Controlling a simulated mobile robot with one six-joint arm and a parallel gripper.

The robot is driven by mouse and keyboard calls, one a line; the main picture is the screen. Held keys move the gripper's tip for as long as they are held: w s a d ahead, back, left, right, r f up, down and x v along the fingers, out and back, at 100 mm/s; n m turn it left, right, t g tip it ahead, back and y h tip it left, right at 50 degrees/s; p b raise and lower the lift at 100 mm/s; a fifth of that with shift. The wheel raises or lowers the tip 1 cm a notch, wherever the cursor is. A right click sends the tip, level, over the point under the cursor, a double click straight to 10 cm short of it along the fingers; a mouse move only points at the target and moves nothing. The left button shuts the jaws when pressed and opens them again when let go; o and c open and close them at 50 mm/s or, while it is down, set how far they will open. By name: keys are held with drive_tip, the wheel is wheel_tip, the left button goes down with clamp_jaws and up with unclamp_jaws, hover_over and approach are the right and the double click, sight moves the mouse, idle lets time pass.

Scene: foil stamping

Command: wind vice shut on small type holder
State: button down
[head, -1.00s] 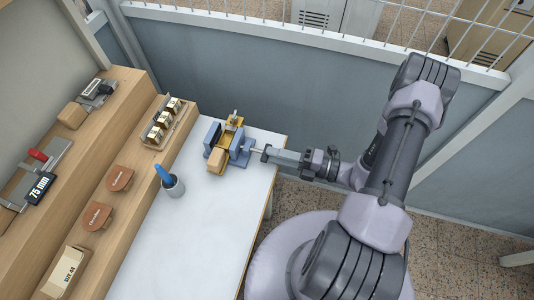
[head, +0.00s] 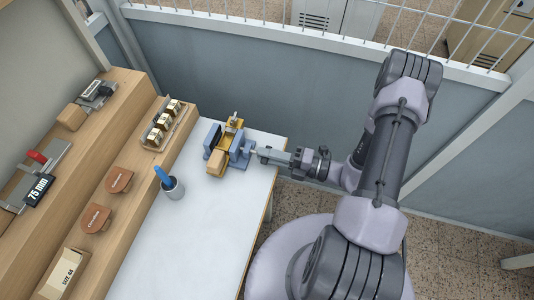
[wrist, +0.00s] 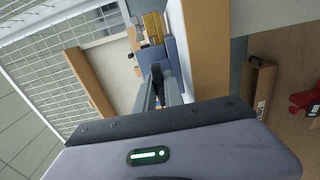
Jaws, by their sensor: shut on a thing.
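The blue-grey vice (head: 246,146) stands at the far end of the white table. The small type holder (head: 229,138), brass-yellow with a wooden handle (head: 217,163), sits between its jaws. I cannot tell whether both jaws touch it. My gripper (head: 257,153) reaches in from the right and is shut on the vice handle at the screw's outer end. The fingers hide most of the handle. In the wrist view my gripper (wrist: 158,82) points at the blue vice jaw (wrist: 171,52), with the brass holder (wrist: 153,25) beyond and the wooden handle beside it.
A grey cup (head: 172,188) with a blue-handled tool stands on the table (head: 208,232). A wooden shelf unit at left bears a type tray (head: 164,124), brown pieces and a 75 mm holder (head: 38,190). A grey partition (head: 270,80) runs behind the table. The table's front is clear.

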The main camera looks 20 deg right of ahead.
drive_tip(key=m+p, duration=0.2)
drive_tip(key=m, duration=0.3)
drive_tip(key=shift+r, duration=0.1)
drive_tip(key=m+p, duration=0.2)
drive_tip(key=m, duration=0.8)
drive_tip(key=shift+p, duration=0.3)
drive_tip(key=m, duration=0.4)
drive_tip(key=shift+m, duration=0.4)
drive_tip(key=c, duration=1.7)
unclamp_jaws()
